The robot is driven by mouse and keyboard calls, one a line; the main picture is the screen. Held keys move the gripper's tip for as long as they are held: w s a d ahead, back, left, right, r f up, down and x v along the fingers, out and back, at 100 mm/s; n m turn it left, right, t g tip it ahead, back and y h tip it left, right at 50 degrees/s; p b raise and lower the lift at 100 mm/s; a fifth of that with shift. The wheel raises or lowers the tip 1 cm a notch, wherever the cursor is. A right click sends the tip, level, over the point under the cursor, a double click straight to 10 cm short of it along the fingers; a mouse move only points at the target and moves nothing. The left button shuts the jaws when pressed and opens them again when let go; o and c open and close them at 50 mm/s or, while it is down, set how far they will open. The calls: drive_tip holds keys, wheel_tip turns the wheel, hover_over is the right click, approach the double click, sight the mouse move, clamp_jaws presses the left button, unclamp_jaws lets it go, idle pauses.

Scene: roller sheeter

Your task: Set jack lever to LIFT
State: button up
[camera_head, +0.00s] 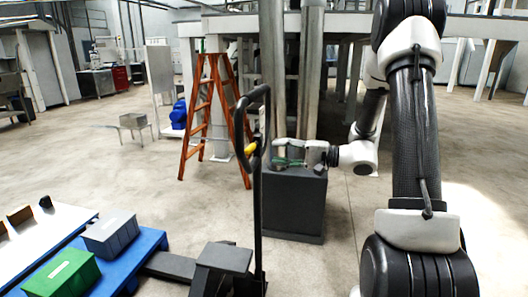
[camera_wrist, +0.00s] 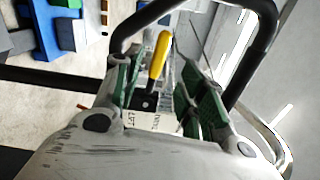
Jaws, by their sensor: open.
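The jack lever is a yellow grip on a dark stem. It shows in the wrist view (camera_wrist: 158,58) and beside the handle in the head view (camera_head: 250,149). It belongs to the pallet jack, whose black loop handle (camera_head: 239,118) stands upright; the loop also frames the wrist view (camera_wrist: 262,55). My gripper (camera_head: 278,153) is just right of the handle. In the wrist view my gripper (camera_wrist: 160,88) is open, with green-padded fingers on either side of the lever's line. I cannot tell whether they touch it. A pale label (camera_wrist: 137,119) with partly hidden lettering lies below the lever.
A blue pallet (camera_head: 148,247) at lower left carries a grey bin (camera_head: 110,235) and a green box (camera_head: 62,274). An orange stepladder (camera_head: 203,105) stands behind the handle. A dark grey cabinet (camera_head: 294,205) stands behind my gripper. The floor at left is largely open.

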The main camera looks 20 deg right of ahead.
drive_tip(key=shift+v, duration=0.85)
drive_tip(key=shift+c, duration=1.2)
drive_tip(key=a+r+n+g, duration=0.1)
drive_tip(key=r+n, duration=0.1)
drive_tip(key=n, duration=0.1)
drive_tip(key=a+r+n+g+h, duration=0.1)
drive_tip(key=n+g, duration=0.1)
drive_tip(key=n, duration=0.2)
drive_tip(key=a+r+n+g+h, duration=0.1)
drive_tip(key=r+n+g, duration=0.1)
drive_tip(key=n, duration=0.1)
drive_tip(key=shift+w+a+r, duration=0.1)
drive_tip(key=shift+w+r, duration=0.25)
drive_tip(key=shift+w, duration=0.05)
clamp_jaws()
wheel_tip(320, 180, up, 10)
drive_tip(key=w+n+h, duration=0.3)
drive_tip(key=n+h, duration=0.2)
drive_tip(key=n, duration=0.4)
hover_over(252, 146)
drive_tip(key=f, duration=0.6)
drive_tip(key=shift+w+d+f, duration=0.15)
drive_tip(key=shift+w+d, duration=0.05)
drive_tip(key=shift+d, duration=0.05)
drive_tip(key=f, duration=0.3)
drive_tip(key=shift+a+f, duration=0.2)
drive_tip(key=shift+s+f, duration=0.1)
drive_tip(key=shift+f, duration=0.4)
